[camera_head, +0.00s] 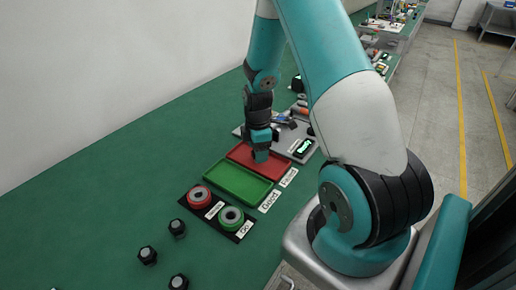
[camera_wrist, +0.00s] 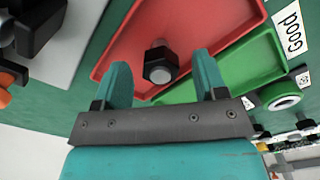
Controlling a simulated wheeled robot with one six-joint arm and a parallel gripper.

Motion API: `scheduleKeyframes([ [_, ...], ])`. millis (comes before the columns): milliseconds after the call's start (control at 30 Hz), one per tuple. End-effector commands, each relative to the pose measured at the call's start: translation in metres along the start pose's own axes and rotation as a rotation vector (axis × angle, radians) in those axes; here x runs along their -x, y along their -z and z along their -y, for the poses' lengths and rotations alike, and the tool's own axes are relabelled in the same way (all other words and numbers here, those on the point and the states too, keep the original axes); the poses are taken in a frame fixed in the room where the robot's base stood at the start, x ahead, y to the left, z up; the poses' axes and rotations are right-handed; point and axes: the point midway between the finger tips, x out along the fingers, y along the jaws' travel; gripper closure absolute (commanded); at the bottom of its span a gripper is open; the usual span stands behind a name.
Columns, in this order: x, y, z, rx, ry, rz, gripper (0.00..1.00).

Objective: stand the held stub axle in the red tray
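My gripper (camera_head: 261,152) is low over the red tray (camera_head: 240,152) in the head view, and its fingertips hide what is beneath them there. In the wrist view, the two teal fingers of my gripper (camera_wrist: 162,80) are spread apart. The dark stub axle (camera_wrist: 158,65), with a hex collar and a grey round end, is in the red tray (camera_wrist: 190,20), between and beyond the fingertips. Gaps show on both sides, so the fingers do not grip it. Its round end faces the camera and it looks upright.
The green tray (camera_head: 238,184) adjoins the red one. Red and green rings (camera_head: 199,197) sit on a black plate. Several stub axles (camera_head: 148,255) stand on the green table at the lower left. A grey board with tools (camera_head: 298,132) lies behind the red tray.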

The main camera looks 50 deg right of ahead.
Motion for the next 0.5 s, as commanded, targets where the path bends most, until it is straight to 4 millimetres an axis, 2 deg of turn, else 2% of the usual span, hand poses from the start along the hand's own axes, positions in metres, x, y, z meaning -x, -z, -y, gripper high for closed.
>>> scheduleKeyframes([
  [267, 0.007, 0.0, -0.001, 0.0, -0.002, 0.0, 0.35],
  [367, 0.021, 0.0, -0.001, 0.0, -0.005, 0.0, 0.35],
  [500, 0.052, 0.0, -0.001, 0.0, -0.006, -0.001, 0.35],
])
